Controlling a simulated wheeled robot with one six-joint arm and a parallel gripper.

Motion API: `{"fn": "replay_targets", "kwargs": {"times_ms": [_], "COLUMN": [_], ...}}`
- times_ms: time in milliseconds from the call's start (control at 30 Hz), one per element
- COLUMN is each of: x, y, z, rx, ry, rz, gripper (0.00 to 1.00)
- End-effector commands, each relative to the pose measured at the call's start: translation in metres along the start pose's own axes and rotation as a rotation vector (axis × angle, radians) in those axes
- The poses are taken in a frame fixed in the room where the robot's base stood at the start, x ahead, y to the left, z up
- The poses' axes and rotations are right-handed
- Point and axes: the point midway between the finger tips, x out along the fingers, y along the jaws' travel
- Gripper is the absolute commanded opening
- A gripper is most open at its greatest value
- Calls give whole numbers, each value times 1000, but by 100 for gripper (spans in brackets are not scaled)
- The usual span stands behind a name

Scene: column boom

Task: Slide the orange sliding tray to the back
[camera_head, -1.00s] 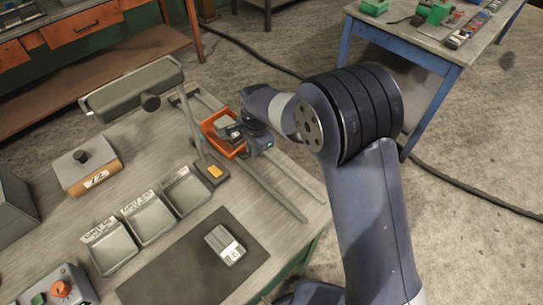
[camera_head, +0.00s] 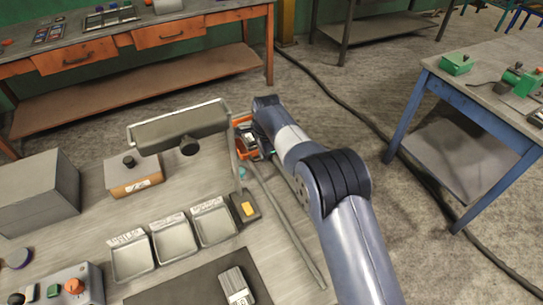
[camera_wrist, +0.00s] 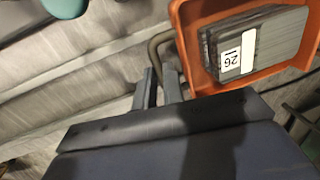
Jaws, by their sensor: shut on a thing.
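The orange sliding tray (camera_head: 239,122) is at the far end of the bench's rails, behind the lamp post and partly hidden by my arm. In the wrist view its orange wall (camera_wrist: 187,50) is at the upper right. A grey block with a white label reading 26 (camera_wrist: 262,40) lies in it. My gripper (camera_wrist: 157,86) is shut on the tray's thin bent handle (camera_wrist: 154,46), beside the tray's wall. The exact contact is partly hidden by the gripper body.
Two rails (camera_head: 283,213) run along the bench's right side. A grey lamp (camera_head: 180,128) on a post stands close left of the tray. A yellow-topped block (camera_head: 248,209) and shallow bins (camera_head: 174,239) lie left of the rails. A blue-legged table (camera_head: 470,108) stands right.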

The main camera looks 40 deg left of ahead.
Motion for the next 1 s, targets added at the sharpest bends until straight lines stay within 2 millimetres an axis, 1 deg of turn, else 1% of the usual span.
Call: {"fn": "replay_targets", "kwargs": {"times_ms": [200,633,667,767,1000], "x": [1,0,0,0,1], "y": [-9,-12,-12,-12,-11], "z": [4,4,4,4,4], "rx": [1,1,1,0,0], "ry": [1,2,2,2,1], "rz": [-1,-10,-11,-9,-5], "gripper": [0,0,11,19,19]}}
